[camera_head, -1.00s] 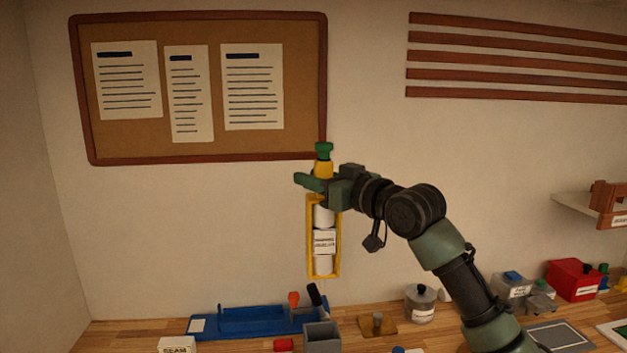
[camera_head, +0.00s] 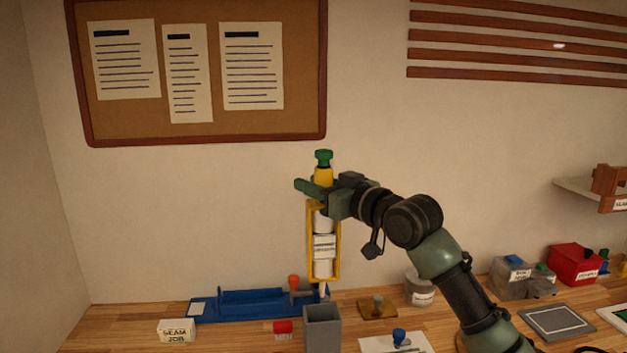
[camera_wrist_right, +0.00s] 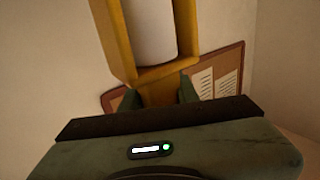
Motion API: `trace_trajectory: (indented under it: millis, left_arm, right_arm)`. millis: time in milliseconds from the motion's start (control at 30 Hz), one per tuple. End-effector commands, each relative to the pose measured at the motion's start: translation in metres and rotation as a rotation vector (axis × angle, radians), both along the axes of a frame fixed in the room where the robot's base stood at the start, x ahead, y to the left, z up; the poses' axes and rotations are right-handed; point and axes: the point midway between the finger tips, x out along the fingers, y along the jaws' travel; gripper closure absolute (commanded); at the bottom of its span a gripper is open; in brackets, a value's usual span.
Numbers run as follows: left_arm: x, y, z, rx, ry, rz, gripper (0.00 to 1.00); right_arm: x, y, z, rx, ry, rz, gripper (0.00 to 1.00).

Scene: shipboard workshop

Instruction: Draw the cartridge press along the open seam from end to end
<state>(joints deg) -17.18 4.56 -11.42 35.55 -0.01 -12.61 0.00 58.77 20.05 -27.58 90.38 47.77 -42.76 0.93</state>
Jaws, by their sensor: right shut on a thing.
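The cartridge press (camera_head: 311,245) has a yellow frame, a white labelled cartridge and a green knob on top. It hangs upright in the head view. My right gripper (camera_head: 318,189) is shut on its yellow neck just below the knob. The right wrist view shows the yellow frame (camera_wrist_right: 118,45) and white cartridge close up, beyond the fingers. The press's lower end is above and just behind a grey open-topped box (camera_head: 322,331); I cannot tell whether they touch. A white block (camera_head: 176,331) reads "SEAM JOB". I cannot make out the open seam. My left gripper is not in view.
A blue tray (camera_head: 225,310) lies behind the box. A red block (camera_head: 283,328), a brown pad with a knob (camera_head: 377,309), a lidded jar (camera_head: 420,290) and a grey panel (camera_head: 556,322) are on the wooden bench. A red box (camera_head: 573,262) stands far right.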

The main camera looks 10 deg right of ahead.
Motion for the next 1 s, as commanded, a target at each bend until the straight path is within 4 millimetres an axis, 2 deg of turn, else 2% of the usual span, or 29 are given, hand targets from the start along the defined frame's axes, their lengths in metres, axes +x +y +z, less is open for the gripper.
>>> trace_trajectory:
  millis: [500,1000]
  left_arm:
    - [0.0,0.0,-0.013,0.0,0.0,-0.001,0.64]
    - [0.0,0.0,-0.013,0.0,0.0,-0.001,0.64]
  right_arm:
    - [-0.001,0.0,-0.027,0.002,-0.005,0.0,1.0]
    - [0.0,0.0,-0.029,0.001,-0.005,0.0,1.0]
